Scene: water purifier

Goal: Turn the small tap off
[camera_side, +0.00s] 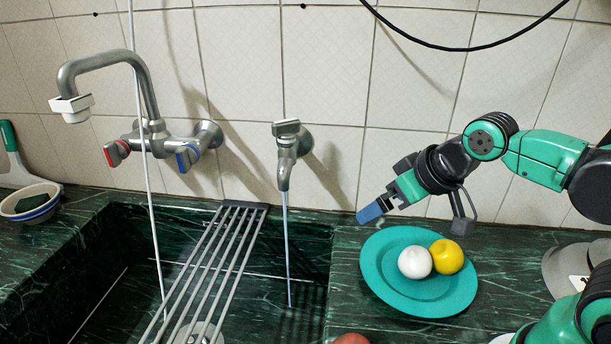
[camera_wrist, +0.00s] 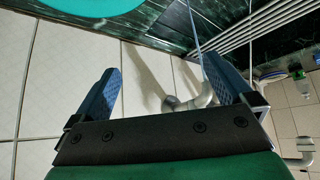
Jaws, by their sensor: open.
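The small tap (camera_side: 285,160) is a grey metal tap on the tiled wall, its spout pointing down over the sink. Its flat lever (camera_side: 287,128) sits on top. A thin stream of water (camera_side: 287,245) runs from the spout into the sink. My gripper (camera_side: 371,212) is to the right of the tap and lower, apart from it, near the plate's back left edge. In the wrist view, my gripper (camera_wrist: 163,85) is open and empty, with its two blue fingers wide apart. The small tap (camera_wrist: 195,101) appears between them, farther away, partly covered by the right finger.
A large mixer tap (camera_side: 155,130) with red and blue handles is at left. A metal rack (camera_side: 215,265) spans the sink. A teal plate (camera_side: 380,285) with a white ball (camera_side: 415,263) and a yellow fruit (camera_side: 447,257) lies on the counter below my gripper.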

